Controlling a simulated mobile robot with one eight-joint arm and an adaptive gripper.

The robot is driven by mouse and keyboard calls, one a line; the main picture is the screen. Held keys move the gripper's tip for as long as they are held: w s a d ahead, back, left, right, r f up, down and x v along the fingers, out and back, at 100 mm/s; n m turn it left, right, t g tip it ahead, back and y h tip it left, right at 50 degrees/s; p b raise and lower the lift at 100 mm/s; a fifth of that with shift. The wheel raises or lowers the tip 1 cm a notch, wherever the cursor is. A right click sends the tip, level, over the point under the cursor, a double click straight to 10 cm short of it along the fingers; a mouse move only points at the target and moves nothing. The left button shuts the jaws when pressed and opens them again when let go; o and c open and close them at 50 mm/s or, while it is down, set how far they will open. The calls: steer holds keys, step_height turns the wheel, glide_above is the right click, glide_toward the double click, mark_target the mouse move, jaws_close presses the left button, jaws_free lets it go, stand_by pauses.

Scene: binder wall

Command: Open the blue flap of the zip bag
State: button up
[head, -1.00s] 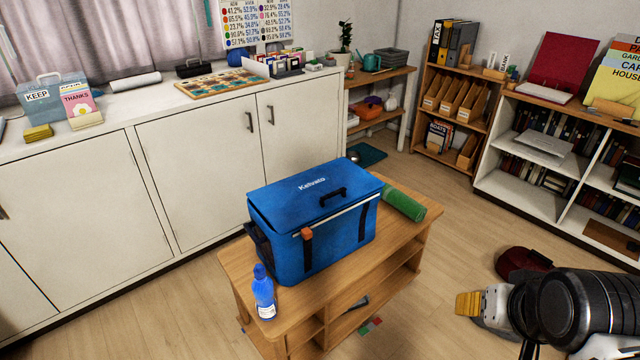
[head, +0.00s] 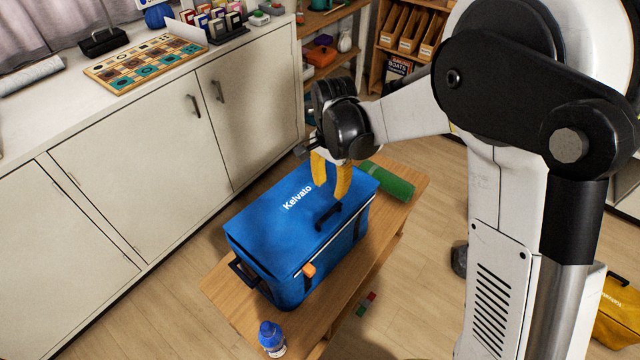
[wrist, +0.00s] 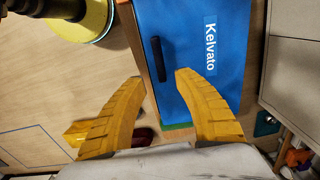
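The blue zip bag (head: 300,235) stands on a small wooden table (head: 240,302), its top flap (head: 285,210) lying flat and closed with "Kelvato" on it. A black handle (head: 328,216) sits near the flap's front edge, and an orange tab (head: 309,270) hangs on the front below the pale zip line. My gripper (head: 329,192) points down over the far right part of the flap. In the wrist view its yellow fingers (wrist: 158,78) are spread apart with nothing between them; the handle (wrist: 158,59) lies just beyond the fingertips. Whether a finger touches the flap I cannot tell.
A blue bottle (head: 271,338) stands at the table's near left corner. A green roll (head: 386,181) lies beside the bag at the far end. A white cabinet (head: 150,150) runs along the left. A yellow bag (head: 618,310) lies on the floor at right.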

mark_target(330, 212)
step_height(330, 212, down, 11)
steer(key=b, duration=0.3)
steer(key=shift+s+d+r+b, duration=0.1)
steer(key=shift+s+r+b, duration=0.1)
steer(key=shift+b, duration=0.2)
jaws_close()
